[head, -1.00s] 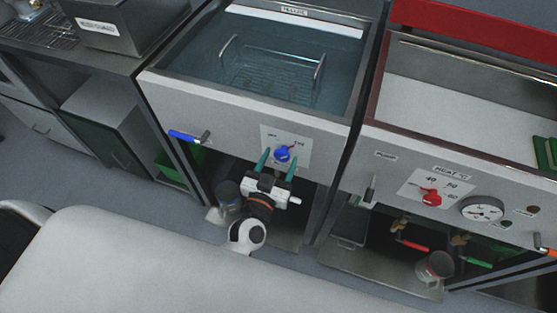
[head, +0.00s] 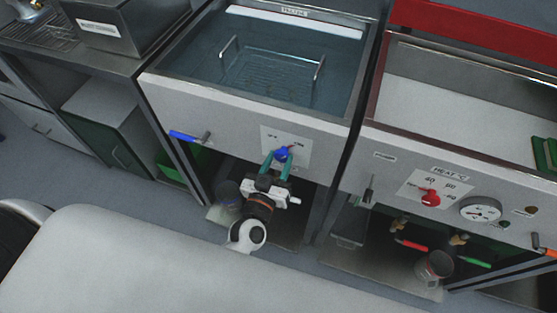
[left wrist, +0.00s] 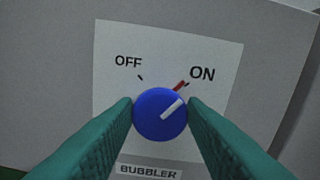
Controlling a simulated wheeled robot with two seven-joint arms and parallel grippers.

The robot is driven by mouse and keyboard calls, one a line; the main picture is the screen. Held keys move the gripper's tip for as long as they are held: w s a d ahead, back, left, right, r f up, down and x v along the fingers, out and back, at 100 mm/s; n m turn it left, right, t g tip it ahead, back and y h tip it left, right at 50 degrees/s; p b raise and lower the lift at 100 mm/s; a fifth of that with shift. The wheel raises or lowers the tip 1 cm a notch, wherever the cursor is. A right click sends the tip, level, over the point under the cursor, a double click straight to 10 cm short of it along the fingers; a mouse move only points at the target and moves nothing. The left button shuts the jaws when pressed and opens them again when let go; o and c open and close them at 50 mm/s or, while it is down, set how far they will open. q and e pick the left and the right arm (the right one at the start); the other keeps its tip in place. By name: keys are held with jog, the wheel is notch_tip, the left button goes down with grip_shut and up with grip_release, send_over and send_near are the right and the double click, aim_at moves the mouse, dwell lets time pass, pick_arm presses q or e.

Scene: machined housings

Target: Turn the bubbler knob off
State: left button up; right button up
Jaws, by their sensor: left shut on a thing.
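The blue bubbler knob (head: 282,154) sits on a white label plate (head: 301,147) on the front panel of the water tank. In the left wrist view, the round blue knob (left wrist: 158,115) has a white pointer line aimed up and right, toward the red mark by ON. OFF is printed at the upper left and BUBBLER below. My left gripper (head: 278,160) is shut on the knob, with its green fingers (left wrist: 160,112) on its left and right sides. My right gripper is not in view.
The open water tank (head: 184,79) with a wire rack is above the panel. A blue-handled valve (head: 185,136) sticks out at the panel's left. To the right is a heated unit with a red knob (head: 430,198) and a dial gauge (head: 480,210).

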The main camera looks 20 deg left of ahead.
pick_arm(q)
jog(key=n+p, duration=0.1)
jog(key=n, duration=0.7)
jog(key=shift+a, duration=0.1)
jog(key=n, duration=0.3)
jog(key=shift+f+n, duration=0.15)
jog(key=shift+n, duration=0.25)
jog(key=shift+a+n+b, duration=0.1)
jog(key=shift+n+b, duration=0.3)
jog(key=shift+n, duration=1.8)
jog(key=o, duration=1)
jog(key=shift+c, duration=0.2)
jog(key=shift+s+f, duration=0.1)
